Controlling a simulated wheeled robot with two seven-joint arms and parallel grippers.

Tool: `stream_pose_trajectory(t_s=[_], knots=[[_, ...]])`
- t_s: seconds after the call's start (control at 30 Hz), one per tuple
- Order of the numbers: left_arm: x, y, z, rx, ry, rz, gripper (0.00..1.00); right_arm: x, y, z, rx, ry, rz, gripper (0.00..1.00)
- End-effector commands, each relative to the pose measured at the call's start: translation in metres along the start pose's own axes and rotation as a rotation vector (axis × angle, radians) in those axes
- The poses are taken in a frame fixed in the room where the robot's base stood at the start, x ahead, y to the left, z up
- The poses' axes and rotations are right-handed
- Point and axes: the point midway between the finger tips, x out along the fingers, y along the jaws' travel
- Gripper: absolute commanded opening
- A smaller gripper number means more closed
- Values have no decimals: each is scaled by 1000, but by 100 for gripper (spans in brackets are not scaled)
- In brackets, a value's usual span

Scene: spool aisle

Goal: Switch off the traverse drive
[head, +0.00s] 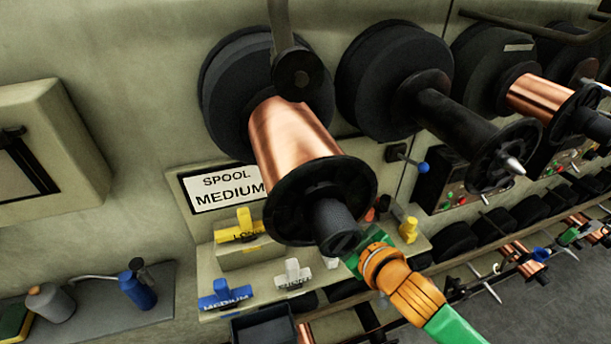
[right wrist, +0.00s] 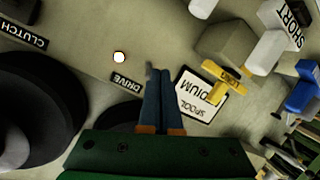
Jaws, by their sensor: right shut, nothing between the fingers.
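In the right wrist view, which is turned upside down, a black DRIVE label (right wrist: 127,79) is on the wall. A small round lamp (right wrist: 119,57) glows white beside it. A small grey lever-like part (right wrist: 149,69) sits right at my fingertips; I cannot tell whether they touch it or which way it is set. My right gripper (right wrist: 160,72) is shut and empty, its fingers together, pointing at the wall. In the head view my orange and green right arm comes from the lower right, and its fingers are hidden behind the copper spool's flange. My left gripper is not in view.
The copper spool (head: 290,139) with its black flange (head: 345,178) juts out close to my right arm. A SPOOL MEDIUM sign (head: 225,189), a yellow tag block (head: 238,229) and a blue one (head: 225,296) are left of it. A CLUTCH label (right wrist: 26,30) is farther along the wall.

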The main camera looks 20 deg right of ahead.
Motion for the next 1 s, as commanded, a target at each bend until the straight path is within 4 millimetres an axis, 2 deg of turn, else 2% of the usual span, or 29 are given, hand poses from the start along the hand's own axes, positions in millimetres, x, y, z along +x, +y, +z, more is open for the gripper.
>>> stream_pose_trajectory(t_s=[0.03,0.1,0.17,0.47,0.57,1.0], knots=[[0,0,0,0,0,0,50,2,8,-16,-36,61,8,0],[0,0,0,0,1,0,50,3,14,-35,-70,131,13,0],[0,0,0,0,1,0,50,3,17,-43,-84,163,14,0],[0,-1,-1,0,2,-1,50,3,18,-45,-87,173,14,0],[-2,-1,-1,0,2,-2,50,9,19,-47,-84,173,16,0],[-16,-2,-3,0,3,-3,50,88,18,-61,-86,172,15,0]])
